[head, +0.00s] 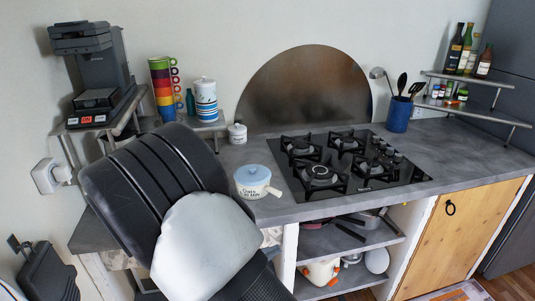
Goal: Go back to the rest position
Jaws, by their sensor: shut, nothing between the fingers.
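A large black and white part of my own arm fills the lower left of the head view, close to the camera. It covers part of the counter's left end and front. My gripper and its fingertips do not show in this view. The grey masonry counter (290,210) runs behind the arm.
A small pot with a blue lid (254,181) stands just right of my arm. A black gas hob (392,183) lies beyond it. A coffee machine (95,65), stacked colored cups (164,90) and a striped canister (206,100) stand at back left.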

